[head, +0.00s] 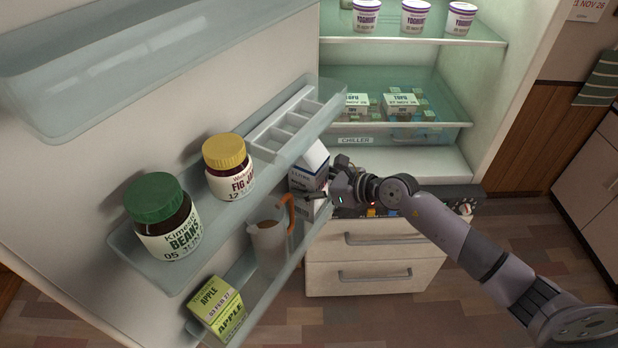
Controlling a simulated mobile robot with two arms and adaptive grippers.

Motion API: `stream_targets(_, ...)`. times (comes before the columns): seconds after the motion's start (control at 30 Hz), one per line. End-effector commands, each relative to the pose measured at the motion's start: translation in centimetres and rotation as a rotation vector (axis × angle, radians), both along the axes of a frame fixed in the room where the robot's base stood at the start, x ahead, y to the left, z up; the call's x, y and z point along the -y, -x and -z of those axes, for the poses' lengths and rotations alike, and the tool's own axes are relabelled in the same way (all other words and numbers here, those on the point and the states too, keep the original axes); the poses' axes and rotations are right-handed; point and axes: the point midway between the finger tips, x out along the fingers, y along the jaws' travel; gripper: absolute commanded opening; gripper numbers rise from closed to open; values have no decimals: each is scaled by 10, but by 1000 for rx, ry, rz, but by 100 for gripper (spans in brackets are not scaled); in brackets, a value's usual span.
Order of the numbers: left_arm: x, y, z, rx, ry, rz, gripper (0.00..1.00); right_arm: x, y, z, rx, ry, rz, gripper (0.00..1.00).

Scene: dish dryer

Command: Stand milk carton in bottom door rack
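The milk carton (312,162), white with a gabled top and dark print, stands about upright at the far end of the bottom door rack (262,302). Its lower part is partly hidden, so I cannot tell whether its base rests on the rack floor. My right gripper (322,190) reaches in from the right with its fingers around the carton, one dark finger across its near face. It looks shut on the carton. My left gripper is not in view.
The bottom rack also holds a jug (268,248) with an orange handle and a green apple carton (216,308). The rack above holds a beans jar (162,222), a fig jam jar (228,168) and an ice tray (287,128).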

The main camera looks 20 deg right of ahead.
Motion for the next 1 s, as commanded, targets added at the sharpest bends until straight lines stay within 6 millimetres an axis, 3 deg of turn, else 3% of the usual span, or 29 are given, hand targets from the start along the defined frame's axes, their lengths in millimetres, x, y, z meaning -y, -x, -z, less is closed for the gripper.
stream_targets(0.2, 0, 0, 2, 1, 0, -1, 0, 0, -1, 23, 9, -7, 2, 0)
stream_targets(0.63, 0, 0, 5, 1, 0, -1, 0, 0, -1, 28, 11, -8, 1, 0)
stream_targets(0.67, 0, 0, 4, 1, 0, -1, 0, 0, 1, 31, 3, -4, -1, 60)
stream_targets(0.93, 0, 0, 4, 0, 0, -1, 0, 0, 1, 31, 3, -4, -1, 78)
stream_targets(1.0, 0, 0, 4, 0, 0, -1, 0, 0, 1, 31, 3, -4, -1, 78)
